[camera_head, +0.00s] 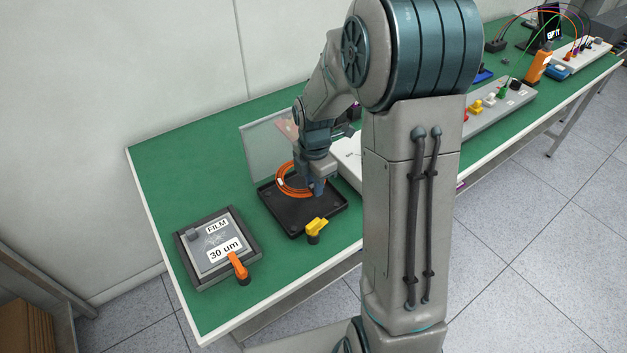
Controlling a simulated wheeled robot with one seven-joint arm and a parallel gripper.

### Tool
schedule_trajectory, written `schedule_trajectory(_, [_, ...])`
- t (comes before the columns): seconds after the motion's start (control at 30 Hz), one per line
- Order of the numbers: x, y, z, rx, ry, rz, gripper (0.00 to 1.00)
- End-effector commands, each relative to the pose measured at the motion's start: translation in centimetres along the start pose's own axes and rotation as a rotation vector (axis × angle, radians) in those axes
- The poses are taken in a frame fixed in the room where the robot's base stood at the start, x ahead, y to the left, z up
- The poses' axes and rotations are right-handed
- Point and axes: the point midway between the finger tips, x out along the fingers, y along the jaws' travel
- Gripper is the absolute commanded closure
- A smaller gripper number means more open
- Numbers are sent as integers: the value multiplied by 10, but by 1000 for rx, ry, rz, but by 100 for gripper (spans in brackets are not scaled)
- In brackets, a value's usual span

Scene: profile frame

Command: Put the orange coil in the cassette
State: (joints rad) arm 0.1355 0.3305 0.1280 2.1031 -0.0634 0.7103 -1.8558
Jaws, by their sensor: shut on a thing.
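The orange coil (288,192) is a ring of orange cable with a small white tag. It shows over the black cassette (296,227), at its back left part. The cassette is a shallow open tray with its clear lid (262,148) standing up at the back. My gripper (318,192) points down over the cassette and is shut on the coil's right side. My gripper and wrist hide part of the coil. I cannot tell whether the coil touches the cassette's floor.
A yellow latch (316,228) stands at the cassette's front edge. A grey box marked "FILM 30 um" (211,245) with an orange lever (238,266) is at left. My arm hides the table's middle. Grey panels with connectors (497,106) lie at right. The table's left back is bare.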

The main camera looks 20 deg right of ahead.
Motion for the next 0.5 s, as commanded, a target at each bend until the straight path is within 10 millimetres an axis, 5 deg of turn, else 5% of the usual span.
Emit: schedule_trajectory(0.5, [41, 0, 0, 1, 1, 0, 100])
